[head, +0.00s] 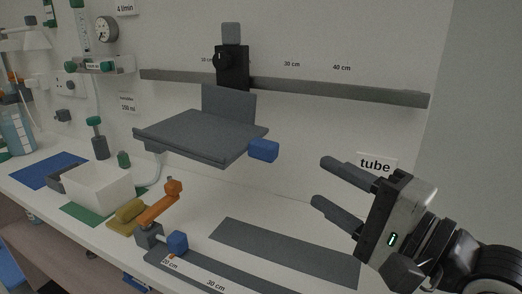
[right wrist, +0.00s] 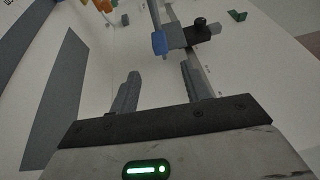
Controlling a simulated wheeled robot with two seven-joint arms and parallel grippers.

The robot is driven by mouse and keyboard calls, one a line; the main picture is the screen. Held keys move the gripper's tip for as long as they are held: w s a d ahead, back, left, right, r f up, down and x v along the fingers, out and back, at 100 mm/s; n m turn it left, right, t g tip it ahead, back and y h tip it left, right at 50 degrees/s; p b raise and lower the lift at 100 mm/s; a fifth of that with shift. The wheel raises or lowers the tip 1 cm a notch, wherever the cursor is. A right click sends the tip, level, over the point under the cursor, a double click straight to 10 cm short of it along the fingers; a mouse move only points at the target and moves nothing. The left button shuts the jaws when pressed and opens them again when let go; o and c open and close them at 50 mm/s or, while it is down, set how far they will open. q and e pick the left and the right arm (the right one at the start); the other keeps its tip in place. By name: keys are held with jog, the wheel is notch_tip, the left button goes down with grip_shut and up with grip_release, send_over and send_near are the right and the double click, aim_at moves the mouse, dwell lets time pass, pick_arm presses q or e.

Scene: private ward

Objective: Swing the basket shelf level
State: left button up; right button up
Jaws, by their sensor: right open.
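The grey basket shelf (head: 195,138) hangs on the wall with an upright back plate. A black clamp (head: 232,68) with a round knob (head: 223,59) sits above it on the wall rail (head: 340,92). A blue tab (head: 264,150) sticks out at the shelf's right edge. I cannot tell exactly how far the shelf is tilted. My right gripper (head: 320,181) is open and empty, right of the blue tab and apart from it, fingers pointing left. In the right wrist view the blue tab (right wrist: 159,43) lies beyond the open fingers (right wrist: 160,75). My left gripper is out of view.
Below the shelf stand a white bin (head: 98,186) and an orange lever (head: 160,204) with a blue knob (head: 177,243). A grey strip (head: 285,252) lies on the white counter. Gauge and bottles are at the left. The space between gripper and tab looks clear.

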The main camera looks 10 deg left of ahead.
aim_at(259, 146)
pick_arm(q)
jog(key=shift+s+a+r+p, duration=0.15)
jog(key=shift+p, duration=0.45)
pick_arm(e)
jog(key=x, duration=1.4)
jog(key=shift+w+a, duration=0.1)
jog(key=shift+a, duration=0.25)
jog(key=shift+c, duration=0.4)
